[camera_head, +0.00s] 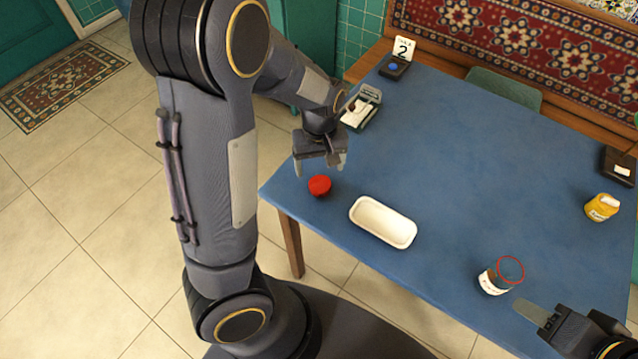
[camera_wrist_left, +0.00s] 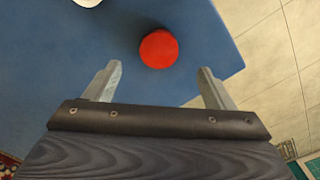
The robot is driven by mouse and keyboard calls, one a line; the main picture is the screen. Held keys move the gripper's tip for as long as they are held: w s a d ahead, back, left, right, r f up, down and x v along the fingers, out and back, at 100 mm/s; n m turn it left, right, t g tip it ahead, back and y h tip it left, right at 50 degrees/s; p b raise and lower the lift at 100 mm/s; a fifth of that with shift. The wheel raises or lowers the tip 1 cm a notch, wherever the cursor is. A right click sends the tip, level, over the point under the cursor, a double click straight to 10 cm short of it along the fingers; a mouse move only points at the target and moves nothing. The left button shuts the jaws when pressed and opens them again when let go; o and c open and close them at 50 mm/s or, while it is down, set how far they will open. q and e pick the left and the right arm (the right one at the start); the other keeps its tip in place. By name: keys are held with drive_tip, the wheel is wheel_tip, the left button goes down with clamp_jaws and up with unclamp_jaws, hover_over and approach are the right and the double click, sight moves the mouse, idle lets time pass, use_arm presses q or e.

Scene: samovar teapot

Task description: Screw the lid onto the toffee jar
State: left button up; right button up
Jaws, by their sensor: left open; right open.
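A red round lid (camera_head: 320,186) lies on the blue table near its left corner. It also shows in the left wrist view (camera_wrist_left: 159,49), ahead of and between the fingers. My left gripper (camera_head: 321,168) is open and empty above the lid, apart from it. The same gripper's two fingers show spread in the left wrist view (camera_wrist_left: 160,88).
A white tray (camera_head: 383,223) lies between lid and jar. A yellow jar (camera_head: 601,207) stands at the right. A dark holder (camera_head: 361,107), a number 2 sign (camera_head: 403,48) and a dark box (camera_head: 619,166) stand near the edges. The table's middle (camera_head: 460,150) is clear.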

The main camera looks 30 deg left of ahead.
sight(320, 184)
use_arm(q)
drive_tip(key=shift+f, duration=1.1)
drive_tip(key=shift+w+f+b, duration=0.15)
drive_tip(key=shift+f+b, duration=0.3)
drive_tip(key=shift+f, duration=2.15)
drive_tip(key=c, duration=1)
drive_tip(key=shift+r, duration=0.15)
drive_tip(key=shift+c, duration=0.2)
